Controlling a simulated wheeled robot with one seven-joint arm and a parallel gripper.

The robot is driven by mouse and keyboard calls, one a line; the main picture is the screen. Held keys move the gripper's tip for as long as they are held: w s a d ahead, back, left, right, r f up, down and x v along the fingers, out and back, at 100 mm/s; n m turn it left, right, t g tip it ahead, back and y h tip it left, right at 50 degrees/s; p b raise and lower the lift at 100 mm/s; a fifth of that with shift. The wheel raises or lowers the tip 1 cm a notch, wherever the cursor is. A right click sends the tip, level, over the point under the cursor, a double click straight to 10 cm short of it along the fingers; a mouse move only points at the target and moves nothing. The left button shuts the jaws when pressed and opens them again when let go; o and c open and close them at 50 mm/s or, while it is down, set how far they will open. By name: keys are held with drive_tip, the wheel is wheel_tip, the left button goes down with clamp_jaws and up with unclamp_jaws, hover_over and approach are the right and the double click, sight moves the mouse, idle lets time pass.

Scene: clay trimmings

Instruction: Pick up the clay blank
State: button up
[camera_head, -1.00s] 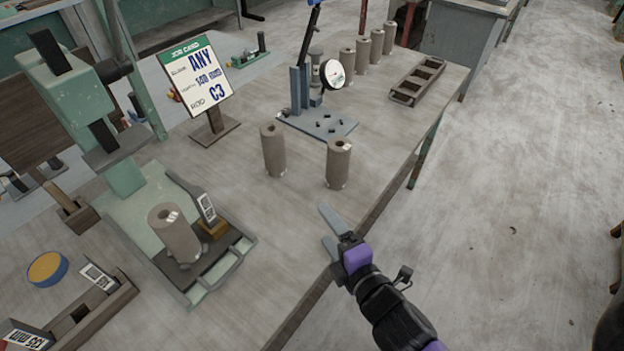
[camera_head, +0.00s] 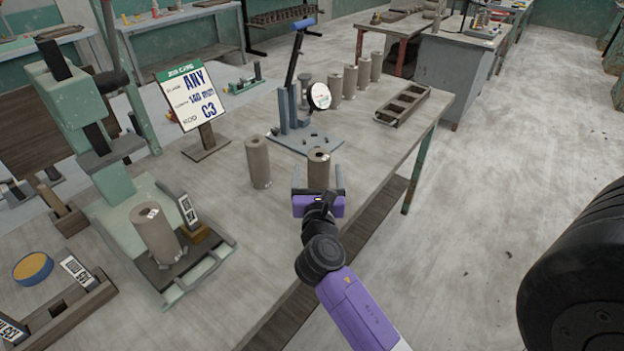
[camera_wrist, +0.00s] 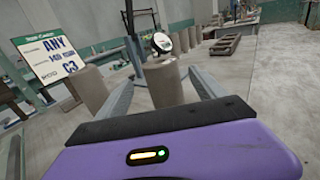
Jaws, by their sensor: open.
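Several tan clay blanks with a hole in the top stand upright in view. One clay blank (camera_head: 319,168) stands near the table's right edge; it also shows in the wrist view (camera_wrist: 163,84). My gripper (camera_head: 318,180) is open, its two fingers pointing at this blank, one on either side in the picture. In the wrist view the blank stands between the fingertips or just beyond them; I cannot tell which. A second clay blank (camera_head: 258,162) stands to its left, outside the fingers. Another blank (camera_head: 157,234) stands on the green press base.
A job card (camera_head: 190,96) reading "ANY, 140 mm, C3" stands behind. A lever tool with a dial (camera_head: 318,96) stands beyond the near blank. Several more blanks (camera_head: 350,82) line up behind it, beside a slotted rack (camera_head: 401,104). Open floor lies to the right.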

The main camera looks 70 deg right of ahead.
sight(319, 154)
drive_tip(key=x, duration=0.7)
drive_tip(key=shift+d+f+p, duration=0.1)
drive_tip(key=shift+d+p, duration=0.2)
drive_tip(key=shift+p, duration=0.1)
clamp_jaws()
